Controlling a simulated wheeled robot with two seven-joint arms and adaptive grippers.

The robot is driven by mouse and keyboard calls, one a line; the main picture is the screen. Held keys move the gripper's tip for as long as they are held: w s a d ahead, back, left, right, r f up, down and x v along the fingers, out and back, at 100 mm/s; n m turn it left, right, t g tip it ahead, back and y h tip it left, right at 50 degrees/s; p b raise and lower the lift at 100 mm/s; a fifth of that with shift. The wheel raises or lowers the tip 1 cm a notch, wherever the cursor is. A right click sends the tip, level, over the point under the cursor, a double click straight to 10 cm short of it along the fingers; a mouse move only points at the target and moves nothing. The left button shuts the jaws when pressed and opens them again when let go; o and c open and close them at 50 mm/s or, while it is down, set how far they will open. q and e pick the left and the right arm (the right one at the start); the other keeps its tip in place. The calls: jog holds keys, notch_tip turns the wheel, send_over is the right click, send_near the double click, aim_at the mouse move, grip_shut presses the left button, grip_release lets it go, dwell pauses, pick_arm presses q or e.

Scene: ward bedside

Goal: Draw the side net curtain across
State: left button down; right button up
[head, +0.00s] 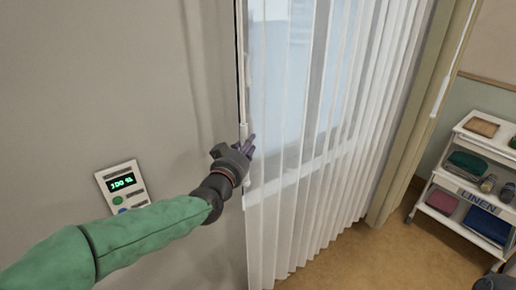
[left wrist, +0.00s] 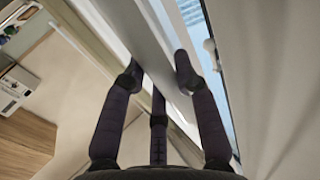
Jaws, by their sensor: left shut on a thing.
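The white net curtain (head: 300,215) hangs in pleats across the window in the head view, from the grey wall at left to the beige upright at right. My left gripper (head: 249,146) is at the curtain's left edge, about halfway up the visible part. In the left wrist view, the fingers of my left gripper (left wrist: 158,70) are closed around a pale upright strip, which looks like the edge of the net curtain (left wrist: 140,35). Exactly how much cloth is between the fingers is hidden.
A wall panel (head: 123,186) with a green display is just above my left forearm. A white linen trolley (head: 457,182) with folded cloths stands at the right. A beige upright (head: 409,130) borders the curtain. Brown floor (head: 350,262) is clear between curtain and trolley.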

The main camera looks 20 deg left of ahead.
pick_arm(q)
jog(key=shift+s+a, duration=0.35)
jog(key=shift+s, duration=0.25)
jog(key=c, duration=1)
grip_release()
jog(key=shift+s, duration=0.1)
jog(key=shift+c, duration=0.2)
jog(key=shift+o, duration=0.6)
jog(key=shift+s+a, duration=0.15)
jog(key=shift+a, duration=0.05)
jog(key=shift+d, duration=0.1)
jog(key=s, duration=1.1)
jog(key=shift+s+d, duration=0.3)
jog(key=shift+s, duration=0.1)
